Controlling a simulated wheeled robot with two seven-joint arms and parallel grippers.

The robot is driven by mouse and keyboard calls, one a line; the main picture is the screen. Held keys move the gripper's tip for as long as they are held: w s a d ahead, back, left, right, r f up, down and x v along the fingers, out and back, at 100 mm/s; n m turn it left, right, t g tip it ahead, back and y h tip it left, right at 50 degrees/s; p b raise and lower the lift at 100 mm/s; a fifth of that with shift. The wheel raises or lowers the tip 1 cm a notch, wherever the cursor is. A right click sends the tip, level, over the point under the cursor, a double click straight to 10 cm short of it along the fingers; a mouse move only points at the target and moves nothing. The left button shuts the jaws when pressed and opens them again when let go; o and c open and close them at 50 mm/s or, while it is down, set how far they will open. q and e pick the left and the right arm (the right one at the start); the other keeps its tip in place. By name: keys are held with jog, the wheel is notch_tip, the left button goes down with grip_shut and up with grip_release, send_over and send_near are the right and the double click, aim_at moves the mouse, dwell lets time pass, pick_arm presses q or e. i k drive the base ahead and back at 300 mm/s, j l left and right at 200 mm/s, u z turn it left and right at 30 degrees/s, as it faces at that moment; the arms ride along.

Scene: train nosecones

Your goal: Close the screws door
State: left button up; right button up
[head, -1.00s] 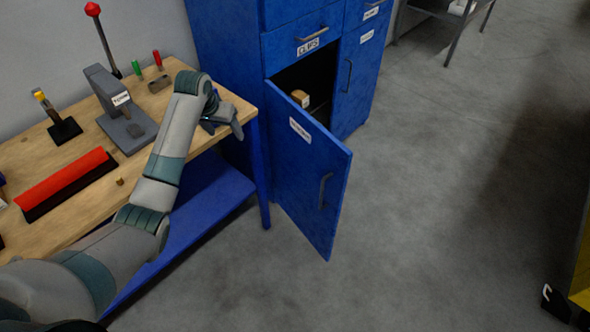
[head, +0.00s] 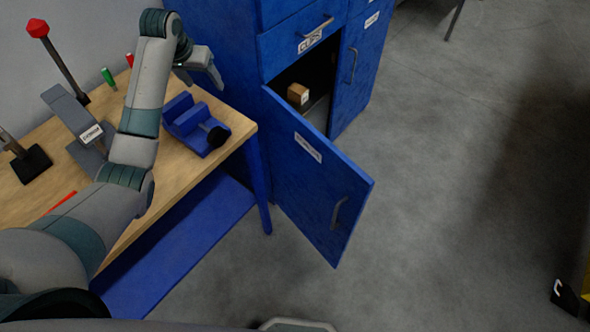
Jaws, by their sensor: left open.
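The blue cabinet door (head: 318,200) stands open, hinged on its left edge and swung out toward me. It has a white label, too small to read surely, and a grey handle (head: 338,212) near its free edge. The blue cabinet (head: 222,48) behind shows a dark open compartment with a small brown box (head: 298,94) inside. My left gripper (head: 207,75) is open and empty above the far end of the workbench, left of the cabinet and apart from the door. My right gripper is not in view.
The wooden workbench (head: 225,162) at left holds a blue fixture (head: 194,124), a grey stand (head: 75,115) and a red-topped lever (head: 58,60). A drawer labelled CLIPS is shut above the compartment. Grey floor (head: 450,180) is clear right of the door.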

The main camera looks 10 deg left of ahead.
aim_at(322, 191)
jog(key=i+j, duration=0.25)
jog(key=k+l, duration=0.45)
jog(key=k, duration=0.15)
jog(key=k+l, duration=0.45)
jog(key=k, duration=0.2)
